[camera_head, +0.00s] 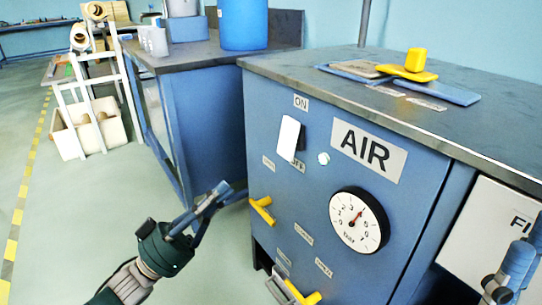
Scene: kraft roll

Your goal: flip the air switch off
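The air switch (288,138) is a white rocker on the front of the blue cabinet, left of the AIR sign (368,150). An ON label (301,102) is above it and a partly covered OFF label (298,166) is below. Its lower end seems to stand out from the panel, with a dark side showing. My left gripper (218,192) is below and left of the switch, in front of the cabinets and apart from it. Its fingers come together at the tips, with nothing seen between them. My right gripper (514,268) is partly cut off at the lower right; its opening is unclear.
A pressure gauge (359,220) and yellow valve handles (263,210) are on the same panel. A yellow tool (408,72) and flat pieces lie on the cabinet top. A second bench with a blue container (243,24) stands behind left.

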